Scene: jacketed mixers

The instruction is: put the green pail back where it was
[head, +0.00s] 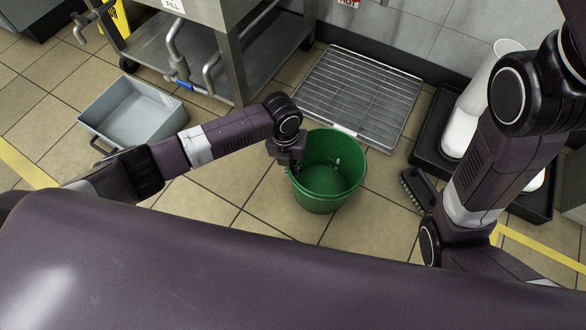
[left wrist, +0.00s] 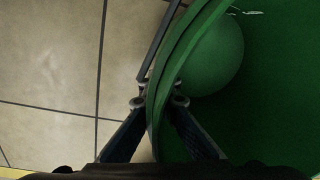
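The green pail (head: 327,180) is open-topped and looks upright over the tiled floor, right of centre in the head view. I cannot tell whether its base touches the floor. My left gripper (head: 293,166) is at the pail's left rim. In the left wrist view the fingers of this gripper (left wrist: 159,103) lie on either side of the pail's rim (left wrist: 160,98), one inside and one outside, closed against it. A dark thin bar runs along the outside of the rim there. My right arm comes down at the right, but its gripper is not visible.
A metal floor grate (head: 350,90) lies behind the pail. A grey tub (head: 135,112) stands at left by a steel table (head: 235,60). A black tray (head: 430,130) with white containers (head: 459,132) and a dark brush (head: 417,190) are at right. Bare tiles lie left of the pail.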

